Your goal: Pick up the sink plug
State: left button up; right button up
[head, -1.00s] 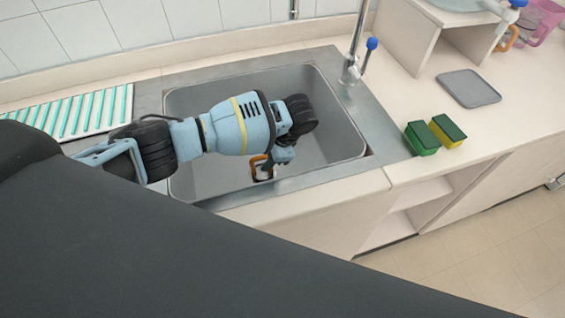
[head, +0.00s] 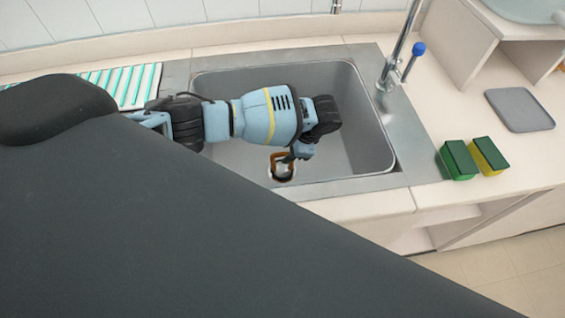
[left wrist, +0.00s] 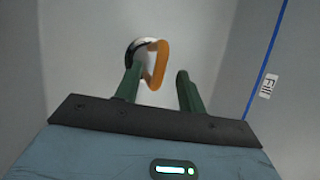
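The sink plug has an orange loop handle (head: 280,160), standing low in the grey sink (head: 372,150). In the left wrist view the orange loop (left wrist: 163,66) rises over a round black-and-white part at the sink floor. My left gripper (head: 298,152) reaches down into the sink beside the loop. In the left wrist view its two dark green fingers (left wrist: 159,68) are apart. The loop shows between them, nearer the left finger, which overlaps the round part. I cannot tell whether finger and loop touch. My right gripper is not in view.
The faucet with a blue knob (head: 418,48) stands at the sink's back right. Green (head: 458,160) and yellow (head: 489,156) sponges lie right of the sink, with a grey mat (head: 520,110) beyond. The sink walls surround my gripper.

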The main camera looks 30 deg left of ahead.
aim_at(284, 153)
pick_arm(q)
jog(key=x, duration=0.3)
jog(key=shift+a+f, duration=0.15)
jog(key=shift+f, duration=0.2)
grip_shut()
